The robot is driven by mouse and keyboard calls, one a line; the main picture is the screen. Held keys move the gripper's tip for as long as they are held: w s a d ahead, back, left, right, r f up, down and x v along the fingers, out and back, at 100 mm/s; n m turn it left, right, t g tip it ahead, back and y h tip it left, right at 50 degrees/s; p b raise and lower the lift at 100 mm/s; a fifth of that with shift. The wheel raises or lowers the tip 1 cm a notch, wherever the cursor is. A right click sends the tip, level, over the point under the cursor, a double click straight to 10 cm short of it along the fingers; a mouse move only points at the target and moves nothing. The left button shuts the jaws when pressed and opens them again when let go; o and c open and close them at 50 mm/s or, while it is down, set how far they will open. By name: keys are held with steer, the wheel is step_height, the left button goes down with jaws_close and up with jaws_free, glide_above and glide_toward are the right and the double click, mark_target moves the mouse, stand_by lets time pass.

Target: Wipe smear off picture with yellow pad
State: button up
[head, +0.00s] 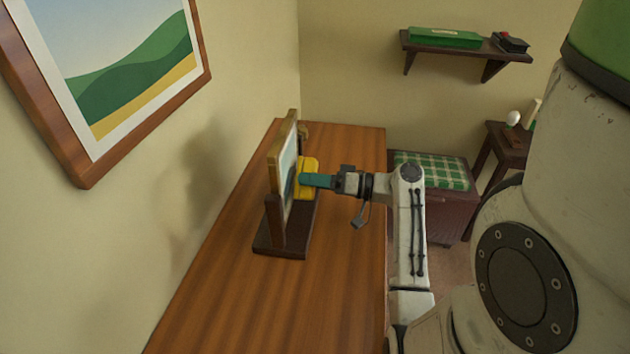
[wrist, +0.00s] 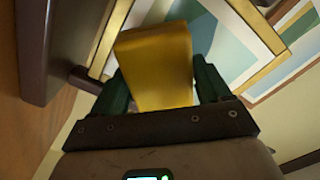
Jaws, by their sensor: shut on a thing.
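A small framed picture (head: 284,165) stands upright in a dark wooden stand (head: 277,240) on the wooden tabletop, seen nearly edge-on in the head view. My gripper (head: 310,180) is shut on the yellow pad (head: 308,164) and holds it at the front face of the picture. Whether the pad touches the surface I cannot tell. In the wrist view the yellow pad (wrist: 157,68) sits between the green fingers of my gripper (wrist: 157,90), with the picture (wrist: 222,45) behind it. The pad hides part of the picture, and I cannot make out a smear.
A large framed landscape (head: 130,70) hangs on the left wall. The front of the wooden tabletop (head: 240,310) is clear. A wall shelf (head: 468,47) holds a green box (head: 445,37). A chest with a green checked cushion (head: 432,170) stands beyond the table's right edge.

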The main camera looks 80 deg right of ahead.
steer(key=shift+w, duration=0.65)
steer(key=shift+w+d+b, duration=0.15)
steer(key=shift+d+b, duration=1)
steer(key=shift+d, duration=0.8)
steer(key=shift+s+a+p, duration=0.15)
steer(key=shift+a+p, duration=0.35)
steer(key=shift+a, duration=0.5)
steer(key=shift+s+a+p, duration=0.1)
steer(key=shift+a+p, duration=0.35)
steer(key=shift+a, duration=0.55)
steer(key=s, duration=0.6)
steer(key=shift+d, duration=0.3)
steer(key=shift+s, duration=0.1)
